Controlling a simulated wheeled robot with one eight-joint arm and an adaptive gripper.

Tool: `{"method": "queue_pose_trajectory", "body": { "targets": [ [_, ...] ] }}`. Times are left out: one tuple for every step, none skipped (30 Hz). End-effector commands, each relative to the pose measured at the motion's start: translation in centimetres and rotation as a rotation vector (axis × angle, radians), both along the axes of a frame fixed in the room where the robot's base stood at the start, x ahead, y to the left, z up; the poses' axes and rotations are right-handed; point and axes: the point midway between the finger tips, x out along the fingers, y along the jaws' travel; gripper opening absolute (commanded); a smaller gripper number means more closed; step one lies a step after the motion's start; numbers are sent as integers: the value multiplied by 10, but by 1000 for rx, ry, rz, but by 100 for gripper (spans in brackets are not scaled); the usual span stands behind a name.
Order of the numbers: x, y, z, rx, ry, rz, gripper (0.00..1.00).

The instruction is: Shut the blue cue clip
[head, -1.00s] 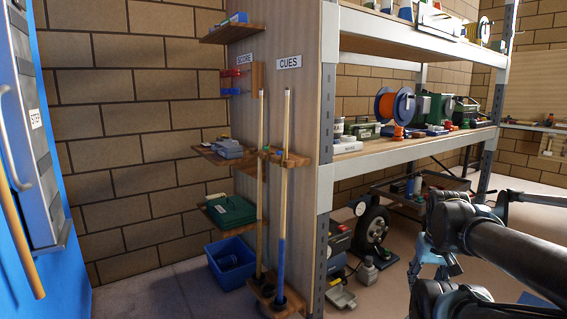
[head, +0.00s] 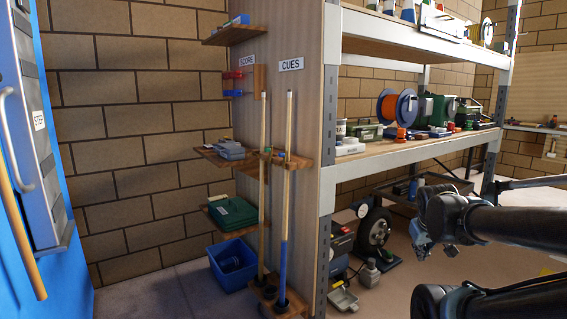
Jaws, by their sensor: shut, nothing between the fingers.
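Two cues stand upright against the wooden panel under the CUES sign. The left cue (head: 263,200) is plain wood and the right cue (head: 286,200) has a blue lower part. A wooden bracket (head: 296,161) holds them at mid height; its clips are too small and dark to tell apart, so I cannot see whether the blue clip is open or closed. A wooden foot rack (head: 282,303) holds the butts. My gripper (head: 417,235) is at the right, shut and empty, well apart from the cues.
A metal shelf unit (head: 415,148) stands right of the cues, with a wheel (head: 375,230) and other gear below. A blue bin (head: 233,264) sits on the floor left of the cues. A blue door-like panel (head: 25,270) fills the left edge.

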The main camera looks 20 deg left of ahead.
Motion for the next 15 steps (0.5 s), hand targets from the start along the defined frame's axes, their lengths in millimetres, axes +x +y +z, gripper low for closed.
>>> {"method": "queue_pose_trajectory", "body": {
  "targets": [
    [15,6,6,-22,-41,43,0],
    [24,9,9,-37,-68,69,0],
    [35,13,14,-57,-103,104,0],
    [43,17,18,-71,-130,129,0],
    [51,21,21,-87,-157,157,0],
    [62,26,27,-106,-192,191,0],
    [70,31,30,-121,-219,218,0],
    [77,36,34,-136,-245,245,0],
    [87,43,40,-156,-282,279,0],
    [94,49,44,-169,-309,307,0],
    [101,54,48,-185,-337,332,0],
    [109,62,54,-203,-373,368,0],
    [116,69,58,-218,-401,395,0],
    [122,75,62,-232,-429,421,0],
    [129,85,68,-252,-466,458,0]
  ]
}}
